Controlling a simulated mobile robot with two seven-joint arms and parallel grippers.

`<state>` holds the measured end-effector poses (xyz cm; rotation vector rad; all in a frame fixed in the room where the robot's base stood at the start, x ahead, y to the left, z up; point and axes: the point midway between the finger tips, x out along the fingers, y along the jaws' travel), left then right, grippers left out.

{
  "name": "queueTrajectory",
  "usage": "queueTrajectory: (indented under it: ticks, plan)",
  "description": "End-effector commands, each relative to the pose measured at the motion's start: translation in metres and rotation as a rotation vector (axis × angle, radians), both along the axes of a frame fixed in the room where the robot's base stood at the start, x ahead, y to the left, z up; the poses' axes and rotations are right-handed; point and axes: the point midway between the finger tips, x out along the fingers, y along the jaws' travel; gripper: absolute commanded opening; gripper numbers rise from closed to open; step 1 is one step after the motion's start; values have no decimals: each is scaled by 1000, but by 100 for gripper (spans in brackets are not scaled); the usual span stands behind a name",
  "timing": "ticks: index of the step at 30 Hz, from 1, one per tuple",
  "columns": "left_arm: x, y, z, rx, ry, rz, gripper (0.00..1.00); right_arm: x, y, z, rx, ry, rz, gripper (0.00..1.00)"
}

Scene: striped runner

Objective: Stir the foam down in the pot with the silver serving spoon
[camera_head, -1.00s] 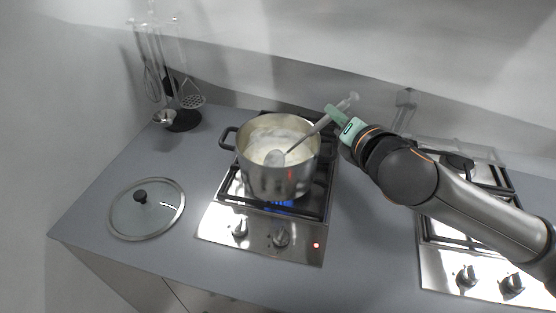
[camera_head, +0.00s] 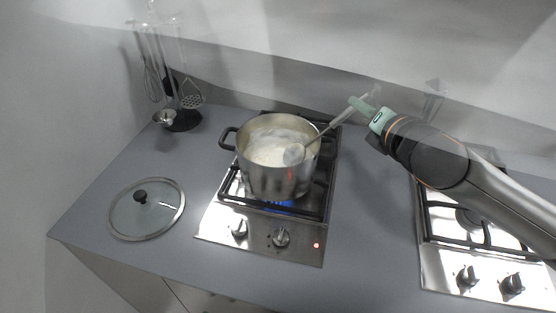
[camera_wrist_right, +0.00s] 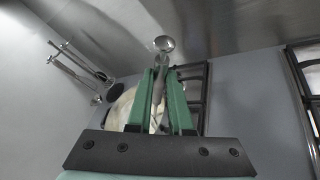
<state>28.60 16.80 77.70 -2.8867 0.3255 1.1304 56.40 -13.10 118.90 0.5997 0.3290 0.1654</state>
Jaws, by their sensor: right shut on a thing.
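The steel pot (camera_head: 268,180) stands on the lit left hob, with pale foamy liquid (camera_head: 262,150) inside. My right gripper (camera_head: 364,106) is shut on the handle of the silver serving spoon (camera_head: 345,112), up and to the right of the pot. The spoon slants down over the rim, and its bowl (camera_head: 294,154) is inside the pot near the right wall. I cannot tell how deep the bowl sits. In the right wrist view the green fingers (camera_wrist_right: 166,78) close around the spoon, and the pot is partly hidden behind them. My left gripper is out of view.
A glass lid (camera_head: 150,215) lies on the counter at left. A utensil stand (camera_head: 183,121) with hanging tools is at the back left. Blue flame shows under the pot. A second hob (camera_head: 450,262) is at right, with clear counter between.

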Motion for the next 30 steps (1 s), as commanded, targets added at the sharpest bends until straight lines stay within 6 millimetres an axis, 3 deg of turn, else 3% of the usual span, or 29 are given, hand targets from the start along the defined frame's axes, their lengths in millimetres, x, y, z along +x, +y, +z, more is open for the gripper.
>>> queueTrajectory:
  ticks: [30]
  plan:
    - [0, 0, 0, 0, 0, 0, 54, -11, -61, 84, -2, -4, -4, 0]
